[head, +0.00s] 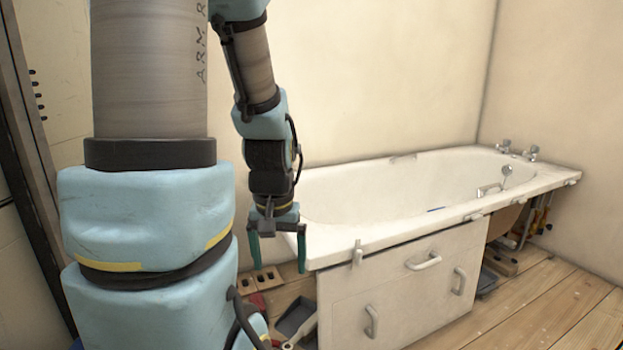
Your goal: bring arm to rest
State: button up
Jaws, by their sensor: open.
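My gripper (276,250) points down at the near left corner of the white bathtub (400,243). Its two green fingers are apart, with nothing seen between them. My arm comes down from the top of the picture, and its large blue and grey links fill the left side. The left finger hangs over the floor area beside the tub. The right finger overlaps the tub's left end in the picture; I cannot tell whether it touches.
A white side panel (400,295) with several handles stands below the tub rim. Perforated bricks (258,281) and a dark tray (297,317) lie low at the left. Taps (519,150) stand at the far right end. Wooden floor (540,305) is clear at the lower right.

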notch_tip(320, 180, up, 23)
jog(key=p, duration=2.2)
jog(key=shift+s+a, duration=0.15)
jog(key=shift+a, duration=0.15)
jog(key=shift+c, duration=0.4)
